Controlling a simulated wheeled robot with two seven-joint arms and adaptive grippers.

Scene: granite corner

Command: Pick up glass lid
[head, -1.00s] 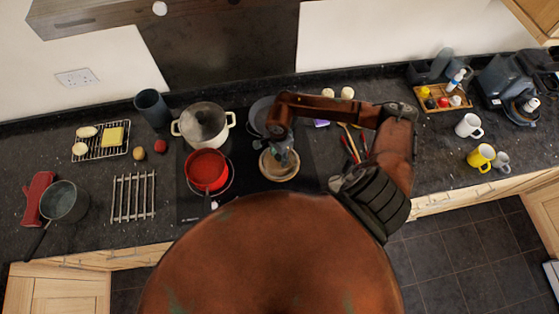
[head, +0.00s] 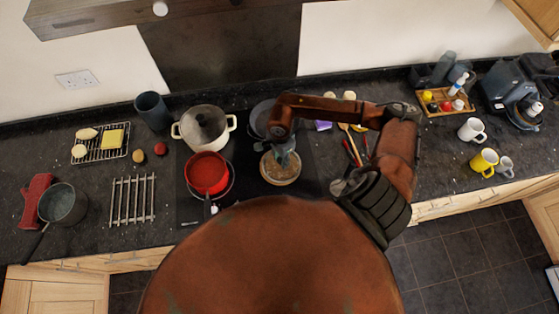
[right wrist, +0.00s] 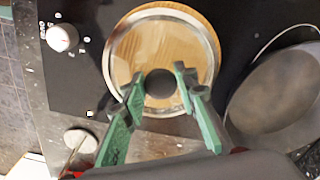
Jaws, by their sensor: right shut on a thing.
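The glass lid (right wrist: 122,62) is a clear round disc with a pale metal rim and a dark round knob (right wrist: 160,84). In the head view the lid (head: 279,179) is at the right part of the black hob. My right gripper (right wrist: 162,86) has its green fingers on either side of the knob and is shut on it. In the head view the gripper (head: 284,158) comes down over the lid from behind. A round wooden thing (right wrist: 188,5) shows through and just past the glass. I cannot tell how large the gap under the lid is. My left gripper is not in view.
A red pot (head: 207,172) stands close left of the lid, and a cream pot (head: 187,127) stands behind that. A dark grey pan (head: 258,118) is behind the lid. Utensils (head: 352,147) lie to the right. A steel rack (head: 133,200) is farther left.

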